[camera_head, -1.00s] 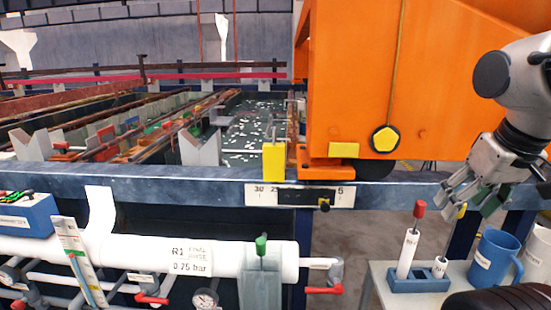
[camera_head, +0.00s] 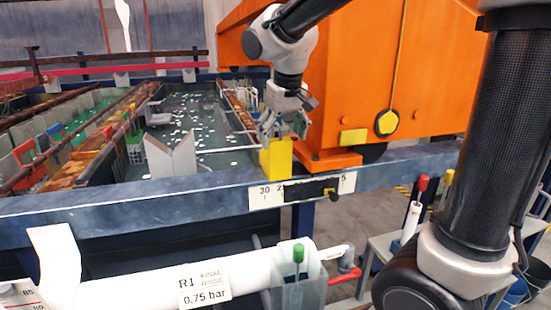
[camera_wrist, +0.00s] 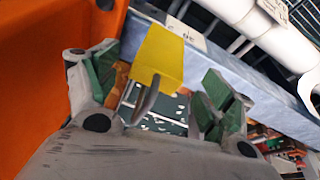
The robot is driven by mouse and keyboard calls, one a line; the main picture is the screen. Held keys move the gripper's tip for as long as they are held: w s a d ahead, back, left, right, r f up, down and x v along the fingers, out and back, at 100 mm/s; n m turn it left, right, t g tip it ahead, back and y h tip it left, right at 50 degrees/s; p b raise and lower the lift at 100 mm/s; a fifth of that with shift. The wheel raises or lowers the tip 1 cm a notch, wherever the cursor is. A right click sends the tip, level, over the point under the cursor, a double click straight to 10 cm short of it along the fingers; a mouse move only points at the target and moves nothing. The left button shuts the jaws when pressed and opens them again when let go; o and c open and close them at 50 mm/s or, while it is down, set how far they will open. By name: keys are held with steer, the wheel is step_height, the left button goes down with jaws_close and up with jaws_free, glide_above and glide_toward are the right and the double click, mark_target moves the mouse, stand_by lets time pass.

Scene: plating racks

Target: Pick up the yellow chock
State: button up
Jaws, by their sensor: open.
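The yellow chock (camera_head: 276,158) is a small upright block on the blue-grey rail, just left of the orange machine's foot. In the wrist view the yellow chock (camera_wrist: 158,58) shows between and beyond the two green-padded fingers, with a grey hook-like piece in front of it. My gripper (camera_head: 283,126) is open right above and behind the chock in the head view. In the wrist view my gripper (camera_wrist: 160,85) has its fingers well apart, one on each side of the chock. I cannot tell whether a finger touches it.
The orange machine (camera_head: 370,75) stands close on the right of the chock. A tank with dark green liquid (camera_head: 205,115) lies behind the rail (camera_head: 180,190). A white pipe (camera_head: 150,285) and a green-topped tool (camera_head: 298,255) are below. White upright plates (camera_head: 170,157) stand left of the chock.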

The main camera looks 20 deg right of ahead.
mark_target(276, 125)
steer(key=w+r, duration=0.1)
steer(key=w, duration=0.1)
steer(key=w+r+m+t, duration=0.1)
steer(key=shift+a+r, duration=0.25)
steer(key=shift+r, duration=0.1)
steer(key=shift+s+m, duration=0.1)
steer(key=shift+m, duration=0.3)
steer(key=x, duration=0.7)
steer(key=shift+d+f, duration=0.25)
steer(key=shift+f, duration=0.1)
steer(key=shift+c, duration=0.2)
steer(key=shift+r, duration=0.1)
steer(key=c, duration=1.6)
